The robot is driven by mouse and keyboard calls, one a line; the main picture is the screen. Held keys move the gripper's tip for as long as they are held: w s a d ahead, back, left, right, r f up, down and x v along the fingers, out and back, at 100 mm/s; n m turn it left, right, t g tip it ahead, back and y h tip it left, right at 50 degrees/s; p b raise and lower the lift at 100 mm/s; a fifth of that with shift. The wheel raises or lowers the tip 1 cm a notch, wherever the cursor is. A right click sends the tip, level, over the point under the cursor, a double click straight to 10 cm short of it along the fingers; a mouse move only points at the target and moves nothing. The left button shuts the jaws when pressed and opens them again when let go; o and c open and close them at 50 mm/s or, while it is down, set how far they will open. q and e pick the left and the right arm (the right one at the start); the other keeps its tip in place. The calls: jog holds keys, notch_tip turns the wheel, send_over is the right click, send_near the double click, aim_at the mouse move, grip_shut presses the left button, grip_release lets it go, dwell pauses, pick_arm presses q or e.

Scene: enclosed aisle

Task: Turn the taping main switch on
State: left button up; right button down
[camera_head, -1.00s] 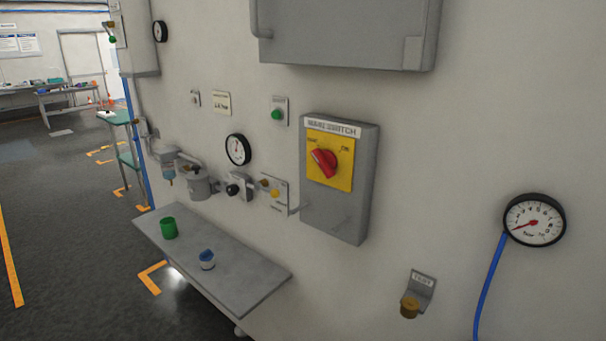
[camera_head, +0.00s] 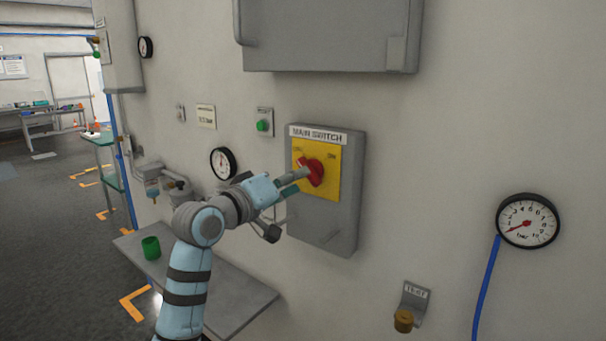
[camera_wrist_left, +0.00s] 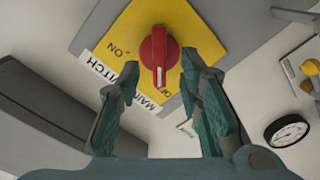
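The main switch is a grey wall box (camera_head: 350,205) with a yellow plate (camera_head: 331,187), labelled MAIN SWITCH. Its red rotary knob (camera_head: 316,172) is partly covered by my left gripper in the head view. In the left wrist view the red knob (camera_wrist_left: 158,57) shows whole, its handle in line with the OFF label; ON is to one side. My left gripper (camera_head: 293,183) is at the plate's left side, close in front of the knob. In the wrist view its green fingers (camera_wrist_left: 155,82) are open, one on each side of the knob's line, with nothing between them. My right gripper is not in view.
A grey shelf (camera_head: 242,297) with a green cup (camera_head: 151,248) juts out below. A pressure gauge (camera_head: 528,221) with a blue hose is at the right. A large grey cabinet (camera_head: 330,35) hangs above. A green button (camera_head: 262,125) and a smaller gauge (camera_head: 223,163) are left of the switch.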

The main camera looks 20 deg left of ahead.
pick_arm(q)
jog(key=x, duration=0.3)
jog(key=shift+w, duration=0.2)
jog(key=shift+c, duration=0.2)
jog(key=shift+d, duration=0.1)
grip_shut()
